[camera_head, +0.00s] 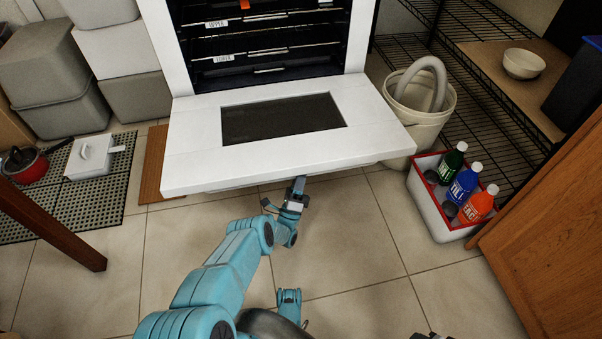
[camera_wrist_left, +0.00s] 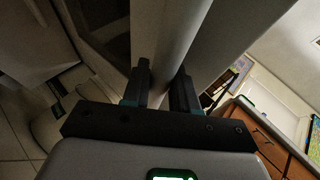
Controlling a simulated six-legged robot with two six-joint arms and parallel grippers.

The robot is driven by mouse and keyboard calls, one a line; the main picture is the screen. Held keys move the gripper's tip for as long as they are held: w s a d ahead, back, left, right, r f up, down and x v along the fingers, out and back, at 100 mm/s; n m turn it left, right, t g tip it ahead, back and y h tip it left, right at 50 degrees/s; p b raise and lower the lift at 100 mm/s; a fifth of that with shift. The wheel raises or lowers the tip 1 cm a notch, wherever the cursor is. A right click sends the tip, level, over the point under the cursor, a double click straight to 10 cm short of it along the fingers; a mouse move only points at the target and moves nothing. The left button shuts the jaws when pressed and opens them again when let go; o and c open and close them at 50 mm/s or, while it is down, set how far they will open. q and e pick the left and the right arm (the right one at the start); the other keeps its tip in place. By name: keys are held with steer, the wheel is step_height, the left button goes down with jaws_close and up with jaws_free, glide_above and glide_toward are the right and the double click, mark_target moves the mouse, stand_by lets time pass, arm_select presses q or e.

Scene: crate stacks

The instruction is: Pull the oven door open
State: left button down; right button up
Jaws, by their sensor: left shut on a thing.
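The white oven door (camera_head: 375,122) is swung down, wide open, with its dark window facing up. The oven (camera_head: 262,45) behind it shows its racks, with labels reading UPPER and LOWER. My left gripper (camera_head: 298,186) is at the door's front edge, near its middle. In the left wrist view its two dark fingers (camera_wrist_left: 163,82) are shut on the pale door handle (camera_wrist_left: 178,45), one on each side. In the head view the handle is mostly hidden under the door's edge.
A white bucket (camera_head: 408,120) stands close to the door's right side. A red-rimmed crate (camera_head: 437,217) with bottles is on the floor at right, beside a wooden cabinet (camera_head: 560,230). Grey bins (camera_head: 50,62) stand at left. Tiled floor (camera_head: 350,225) before the door is clear.

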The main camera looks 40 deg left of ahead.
arm_select(q)
steer(key=shift+a+r, duration=0.2)
steer(key=shift+a, duration=0.3)
steer(key=c, duration=1.1)
jaws_free()
steer(key=shift+o, duration=0.6)
steer(key=shift+f, duration=0.1)
steer(key=shift+d, duration=0.2)
steer(key=shift+d, duration=0.1)
steer(key=shift+f, duration=0.1)
steer(key=v, duration=0.7)
steer(key=shift+s, duration=0.2)
